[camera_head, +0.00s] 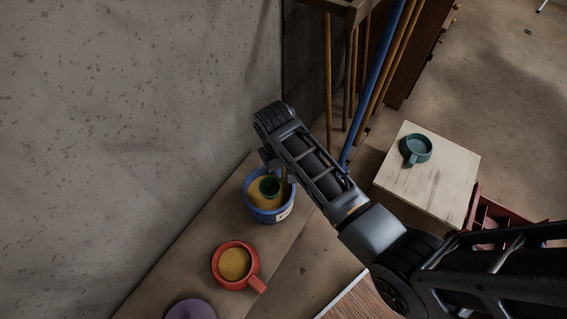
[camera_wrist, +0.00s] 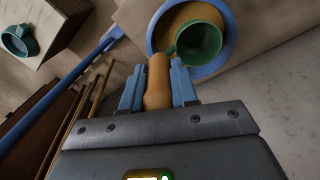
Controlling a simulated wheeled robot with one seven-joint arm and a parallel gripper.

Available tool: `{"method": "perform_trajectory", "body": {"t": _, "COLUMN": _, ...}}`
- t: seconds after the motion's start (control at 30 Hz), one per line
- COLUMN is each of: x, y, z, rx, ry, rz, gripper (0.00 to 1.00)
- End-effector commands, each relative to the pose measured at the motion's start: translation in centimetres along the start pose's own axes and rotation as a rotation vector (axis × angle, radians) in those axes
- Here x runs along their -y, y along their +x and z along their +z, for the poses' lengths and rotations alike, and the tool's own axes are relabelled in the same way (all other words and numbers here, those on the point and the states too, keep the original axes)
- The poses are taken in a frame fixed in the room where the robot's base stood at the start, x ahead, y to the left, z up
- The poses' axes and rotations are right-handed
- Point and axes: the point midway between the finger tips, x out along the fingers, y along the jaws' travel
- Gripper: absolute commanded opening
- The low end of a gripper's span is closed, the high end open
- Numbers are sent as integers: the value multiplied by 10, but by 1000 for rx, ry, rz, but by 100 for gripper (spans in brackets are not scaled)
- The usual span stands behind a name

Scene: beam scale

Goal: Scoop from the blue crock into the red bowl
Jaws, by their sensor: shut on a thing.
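The blue crock (camera_head: 283,214) stands on the brown bench by the wall, with tan-yellow contents inside; its rim shows in the wrist view (camera_wrist: 153,36). My gripper (camera_wrist: 157,84) is shut on the tan handle (camera_wrist: 158,82) of a green scoop (camera_wrist: 200,42). The scoop's cup lies within the crock's mouth in both views, and also shows in the head view (camera_head: 269,187). The cup's inside looks green and bare; its depth in the crock is hard to tell. The red bowl (camera_head: 217,269), with a side handle, stands nearer on the bench and holds tan-yellow contents.
A teal handled cup (camera_head: 416,149) stands on a pale table (camera_head: 445,178) at right. Several poles, one blue (camera_head: 378,80), stand behind my arm. The wall (camera_head: 120,130) borders the bench.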

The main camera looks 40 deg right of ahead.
Motion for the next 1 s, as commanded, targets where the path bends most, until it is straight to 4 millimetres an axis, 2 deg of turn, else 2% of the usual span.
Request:
{"method": "perform_trajectory", "body": {"t": 0.03, "x": 1, "y": 10, "z": 0, "rx": 0, "ry": 0, "rz": 0, "gripper": 0}}
{"method": "perform_trajectory", "body": {"t": 0.6, "x": 6, "y": 56, "z": 0, "rx": 0, "ry": 0, "rz": 0, "gripper": 0}}
{"method": "perform_trajectory", "body": {"t": 1.0, "x": 7, "y": 68, "z": 0, "rx": 1, "ry": 0, "rz": 0, "gripper": 0}}
